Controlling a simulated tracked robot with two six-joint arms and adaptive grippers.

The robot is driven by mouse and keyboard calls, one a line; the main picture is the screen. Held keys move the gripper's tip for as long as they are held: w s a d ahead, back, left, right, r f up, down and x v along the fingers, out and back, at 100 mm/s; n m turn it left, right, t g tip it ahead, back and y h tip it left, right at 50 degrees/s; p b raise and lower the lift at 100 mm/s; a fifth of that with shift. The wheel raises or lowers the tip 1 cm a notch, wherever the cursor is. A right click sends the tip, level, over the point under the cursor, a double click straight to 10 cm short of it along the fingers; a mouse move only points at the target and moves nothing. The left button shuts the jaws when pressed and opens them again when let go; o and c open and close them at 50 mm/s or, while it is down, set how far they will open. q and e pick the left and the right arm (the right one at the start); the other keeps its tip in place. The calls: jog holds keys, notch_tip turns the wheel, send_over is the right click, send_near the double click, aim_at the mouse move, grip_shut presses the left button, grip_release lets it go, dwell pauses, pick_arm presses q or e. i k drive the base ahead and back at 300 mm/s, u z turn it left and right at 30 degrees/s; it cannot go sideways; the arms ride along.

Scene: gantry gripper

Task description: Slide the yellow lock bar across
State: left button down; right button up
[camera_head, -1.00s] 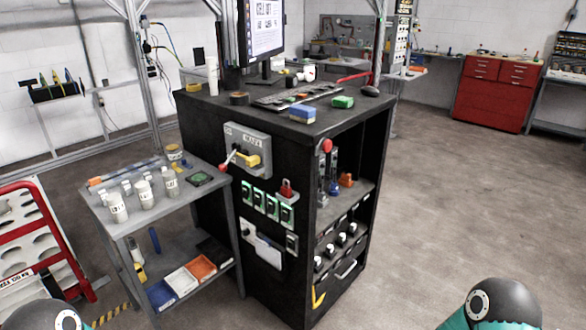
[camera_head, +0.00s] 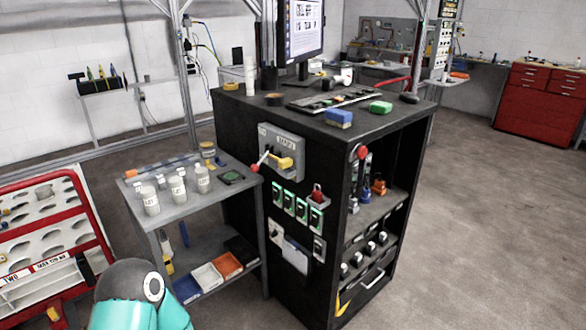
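The yellow lock bar (camera_head: 284,162) is on a grey switch box (camera_head: 291,146) fixed to the side of the black cabinet. A lever with a red knob (camera_head: 255,168) sticks out from the same box, to the left of the bar. The bar looks roughly level; its exact position is too small to tell. A teal and dark grey part of my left arm shows at the bottom left, well short of the box. Neither gripper is in view.
A grey side table (camera_head: 165,217) with several white bottles stands left of the box. Green switches (camera_head: 296,206) and a red padlock-like part (camera_head: 318,193) sit below it. A red-framed rack (camera_head: 45,240) is at far left. Floor at right is clear.

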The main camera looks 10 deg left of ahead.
aim_at(284, 163)
jog(key=i, duration=0.95)
jog(key=u, duration=0.05)
